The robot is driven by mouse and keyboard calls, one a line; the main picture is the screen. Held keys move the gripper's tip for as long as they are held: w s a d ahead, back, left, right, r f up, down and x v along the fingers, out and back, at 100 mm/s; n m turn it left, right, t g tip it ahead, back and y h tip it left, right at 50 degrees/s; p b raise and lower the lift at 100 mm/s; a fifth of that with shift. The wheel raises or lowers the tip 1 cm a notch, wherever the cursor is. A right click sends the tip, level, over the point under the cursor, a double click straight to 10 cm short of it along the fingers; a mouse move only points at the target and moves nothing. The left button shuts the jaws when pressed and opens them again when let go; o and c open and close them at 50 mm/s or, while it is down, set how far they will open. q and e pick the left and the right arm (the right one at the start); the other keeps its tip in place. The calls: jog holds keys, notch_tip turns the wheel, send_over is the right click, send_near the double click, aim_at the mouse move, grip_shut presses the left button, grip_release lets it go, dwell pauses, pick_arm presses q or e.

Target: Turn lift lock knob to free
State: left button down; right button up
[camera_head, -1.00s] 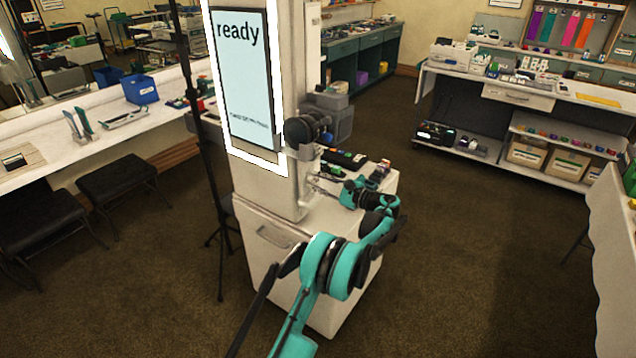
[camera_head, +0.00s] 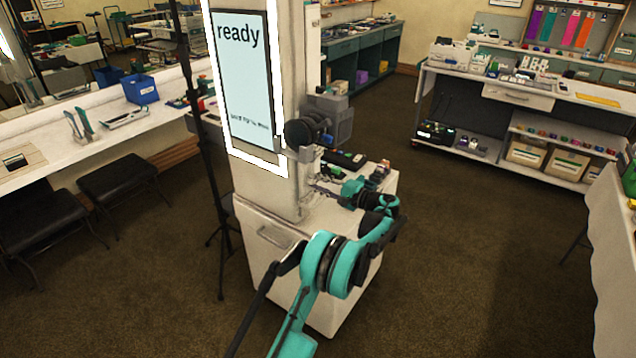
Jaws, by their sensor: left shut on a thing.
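The white column (camera_head: 268,189) stands on a white cabinet and carries a lit screen (camera_head: 246,85) that reads "ready". A dark round camera-like head (camera_head: 305,131) sits on a grey carriage (camera_head: 331,113) on the column's right side. My left arm rises from the bottom and bends back to the column. My left gripper (camera_head: 318,189) is at the column's lower right side, just above the cabinet top, shut on the lift lock knob. The knob is too small and covered to make out its setting. My right gripper is not in view.
The cabinet top (camera_head: 384,186) holds several small dark items close behind my left wrist. A thin black stand (camera_head: 213,190) is left of the column. Black stools (camera_head: 118,180) stand by the white counter at left. Open carpet lies to the right.

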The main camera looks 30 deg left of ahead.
pick_arm(q)
jog(key=n, duration=1)
jog(key=shift+f+t+p, duration=0.1)
jog(key=shift+t+p, duration=0.2)
dwell(0.4)
jog(key=c, duration=1.3)
grip_release()
jog(key=shift+o, duration=0.2)
jog(key=s+d, duration=0.1)
jog(key=d, duration=1.1)
jog(key=shift+r, duration=0.25)
